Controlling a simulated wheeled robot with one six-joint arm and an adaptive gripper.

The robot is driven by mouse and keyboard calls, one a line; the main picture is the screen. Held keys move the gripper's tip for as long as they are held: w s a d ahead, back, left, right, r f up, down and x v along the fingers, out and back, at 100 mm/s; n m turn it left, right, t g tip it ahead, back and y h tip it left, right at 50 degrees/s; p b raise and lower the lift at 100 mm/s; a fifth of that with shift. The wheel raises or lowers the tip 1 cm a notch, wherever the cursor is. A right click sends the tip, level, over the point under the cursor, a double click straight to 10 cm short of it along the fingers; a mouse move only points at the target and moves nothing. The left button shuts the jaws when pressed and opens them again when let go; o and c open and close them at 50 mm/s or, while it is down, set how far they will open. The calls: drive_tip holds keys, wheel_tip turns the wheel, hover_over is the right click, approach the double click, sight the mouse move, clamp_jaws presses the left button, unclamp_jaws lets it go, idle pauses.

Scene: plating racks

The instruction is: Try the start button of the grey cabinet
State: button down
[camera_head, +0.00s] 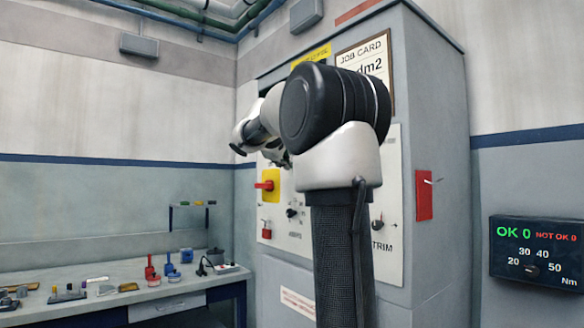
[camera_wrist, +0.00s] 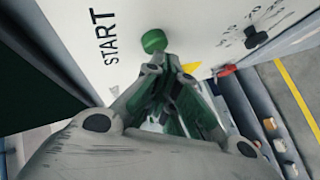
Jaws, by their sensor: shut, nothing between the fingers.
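The grey cabinet (camera_head: 438,150) stands in the middle of the head view, its pale front panel partly hidden behind my arm. In the wrist view the green start button (camera_wrist: 153,41) sits on the white panel beside the black word START (camera_wrist: 104,36). My gripper (camera_wrist: 168,62) is shut and empty, with its fingertips just below the button in the picture. I cannot tell whether the tips touch the button or the panel. In the head view my arm hides the start button.
A black knob (camera_wrist: 256,36) with a scale is on the panel. In the head view a red switch handle (camera_head: 267,185) and a red padlock (camera_head: 266,229) are on the panel's left. A bench (camera_head: 60,308) with tools stands left; a torque display (camera_head: 537,253) hangs right.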

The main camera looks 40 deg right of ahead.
drive_tip(key=shift+d, duration=0.4)
idle(0.6)
drive_tip(key=shift+a, duration=0.95)
drive_tip(key=shift+w+a, duration=0.15)
drive_tip(key=shift+a, duration=2.35)
